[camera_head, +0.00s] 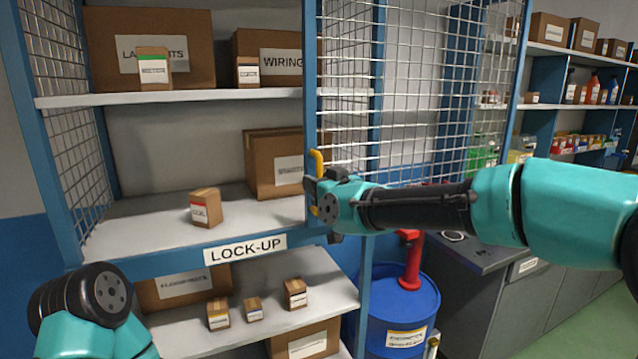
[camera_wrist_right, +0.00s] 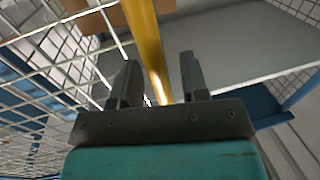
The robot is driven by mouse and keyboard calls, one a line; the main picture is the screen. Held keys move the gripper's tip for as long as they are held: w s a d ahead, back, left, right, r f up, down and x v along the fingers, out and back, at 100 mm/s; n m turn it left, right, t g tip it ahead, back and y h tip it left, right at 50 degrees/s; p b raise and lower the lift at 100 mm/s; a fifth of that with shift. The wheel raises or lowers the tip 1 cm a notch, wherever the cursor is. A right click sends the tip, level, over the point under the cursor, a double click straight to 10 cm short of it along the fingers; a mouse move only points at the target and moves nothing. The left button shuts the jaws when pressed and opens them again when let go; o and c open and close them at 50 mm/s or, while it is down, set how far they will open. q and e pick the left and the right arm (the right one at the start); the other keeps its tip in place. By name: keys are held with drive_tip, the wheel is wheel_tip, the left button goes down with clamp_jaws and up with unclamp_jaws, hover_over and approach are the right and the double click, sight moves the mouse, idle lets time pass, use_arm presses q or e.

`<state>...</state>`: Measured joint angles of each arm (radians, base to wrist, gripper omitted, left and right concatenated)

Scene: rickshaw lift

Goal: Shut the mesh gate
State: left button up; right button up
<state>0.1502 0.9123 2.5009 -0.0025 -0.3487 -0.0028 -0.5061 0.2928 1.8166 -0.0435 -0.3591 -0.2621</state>
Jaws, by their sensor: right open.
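The mesh gate (camera_head: 425,75) is a white wire panel in a blue frame, at the centre and right of the head view. It stands open, leaving the shelves to its left uncovered. Its yellow handle (camera_head: 317,163) is on the blue upright at the panel's left edge. My right gripper (camera_head: 322,195) is at this handle, reaching in from the right. In the right wrist view the yellow bar (camera_wrist_right: 148,38) passes between the two open fingers (camera_wrist_right: 159,65), with gaps beside it. My left arm shows at lower left; its fingers are out of view.
The lock-up shelves (camera_head: 160,235) hold several cardboard boxes. A blue drum (camera_head: 395,305) with a red pump (camera_head: 410,262) stands below the gate. A dark grey cabinet (camera_head: 480,275) is to the right under my right arm, and stocked shelves (camera_head: 570,105) stand behind it.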

drive_tip(key=shift+c, duration=0.3)
clamp_jaws()
idle(0.3)
